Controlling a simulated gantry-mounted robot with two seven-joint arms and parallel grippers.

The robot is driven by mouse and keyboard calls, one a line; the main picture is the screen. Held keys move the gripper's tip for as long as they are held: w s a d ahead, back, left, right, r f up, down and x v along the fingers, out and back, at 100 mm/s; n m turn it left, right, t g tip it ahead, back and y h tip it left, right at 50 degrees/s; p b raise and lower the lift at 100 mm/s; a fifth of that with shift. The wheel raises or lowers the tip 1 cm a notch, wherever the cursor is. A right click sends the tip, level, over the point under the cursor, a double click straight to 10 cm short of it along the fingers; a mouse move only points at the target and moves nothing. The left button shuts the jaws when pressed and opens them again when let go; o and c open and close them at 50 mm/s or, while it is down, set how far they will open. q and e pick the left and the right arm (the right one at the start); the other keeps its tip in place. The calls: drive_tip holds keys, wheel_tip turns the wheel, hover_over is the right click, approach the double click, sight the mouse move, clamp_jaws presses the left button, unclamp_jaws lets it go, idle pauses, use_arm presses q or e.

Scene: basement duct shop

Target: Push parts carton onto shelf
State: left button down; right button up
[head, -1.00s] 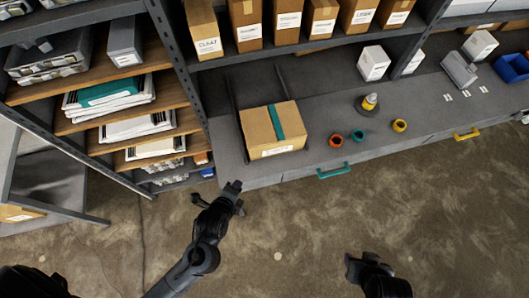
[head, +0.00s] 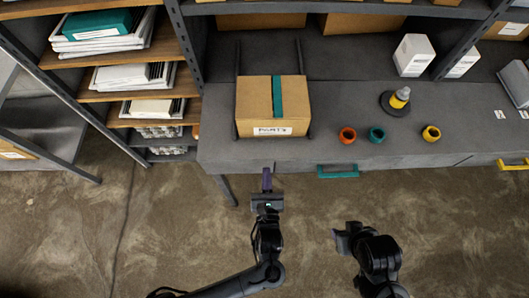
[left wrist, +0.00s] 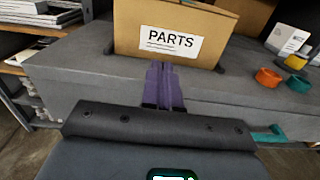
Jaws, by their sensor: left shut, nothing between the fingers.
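The parts carton (head: 257,107) is a brown box with a teal tape strip and a white label reading PARTS. It sits on the grey shelf counter (head: 225,155) near its front edge, between two dark rails. It also shows in the left wrist view (left wrist: 210,25), straight ahead. My left gripper (head: 267,178) is in front of the carton, by the counter's front edge. Its purple fingers (left wrist: 162,85) are shut with nothing between them; whether they touch the carton is unclear. My right gripper (head: 341,239) is over the floor to the right, away from the carton; its fingers are not clear.
A teal handle (head: 338,171) juts from the front. White boxes (head: 413,55) stand farther back.

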sight(266, 129)
use_arm(q)
drive_tip(key=w, duration=0.4)
drive_tip(key=w+b, duration=0.1)
drive_tip(key=w, duration=0.8)
drive_tip(key=shift+w+a, duration=0.35)
drive_tip(key=shift+a, duration=0.05)
